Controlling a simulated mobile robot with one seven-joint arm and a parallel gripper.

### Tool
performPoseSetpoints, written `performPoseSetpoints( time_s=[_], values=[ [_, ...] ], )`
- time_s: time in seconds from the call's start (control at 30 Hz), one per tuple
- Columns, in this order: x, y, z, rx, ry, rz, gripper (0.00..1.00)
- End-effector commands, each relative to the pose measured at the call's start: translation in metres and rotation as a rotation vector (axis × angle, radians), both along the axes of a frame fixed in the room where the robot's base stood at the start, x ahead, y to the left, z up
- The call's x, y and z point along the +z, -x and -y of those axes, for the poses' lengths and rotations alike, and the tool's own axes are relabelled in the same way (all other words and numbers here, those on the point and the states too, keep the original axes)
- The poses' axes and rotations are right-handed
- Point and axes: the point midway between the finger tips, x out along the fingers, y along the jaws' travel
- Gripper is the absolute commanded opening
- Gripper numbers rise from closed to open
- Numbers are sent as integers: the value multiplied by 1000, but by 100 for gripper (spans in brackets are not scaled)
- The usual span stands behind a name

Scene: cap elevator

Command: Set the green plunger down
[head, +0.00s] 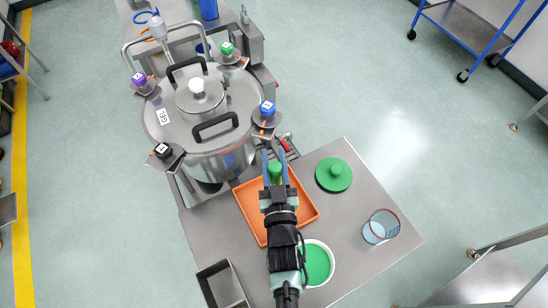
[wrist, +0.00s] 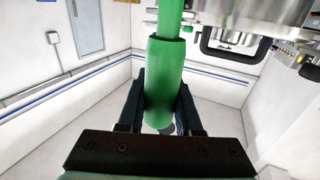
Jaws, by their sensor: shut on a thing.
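The green plunger (head: 275,171) is between the two fingers of my gripper (head: 274,160), over the orange tray (head: 247,217). In the wrist view the fingers are shut around the thick green handle (wrist: 165,80), and a thinner green rod runs up out of the frame. The plunger's far end is out of the wrist view. I cannot tell whether the plunger touches the tray. A green disc with a raised knob (head: 334,175) lies on the metal table to the right of the tray.
A large steel vessel (head: 215,150) with clamps and coloured knobs stands behind the tray. A white tub with green contents (head: 318,264) is beside my arm. A clear cup (head: 381,226) stands at the right, a metal bin (head: 222,285) at front left. Bare table (head: 355,265) lies front right.

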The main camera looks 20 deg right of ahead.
Motion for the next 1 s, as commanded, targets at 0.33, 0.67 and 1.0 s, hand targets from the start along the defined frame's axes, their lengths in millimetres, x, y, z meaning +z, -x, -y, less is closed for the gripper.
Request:
performPoseSetpoints(
  time_s=[0.33,0.67,1.0],
  values=[
    [-3,0,0,0,0,-1,59],
    [-2,0,0,0,0,-1,64],
    [-3,38,-8,1,-1,-4,64]
  ],
)
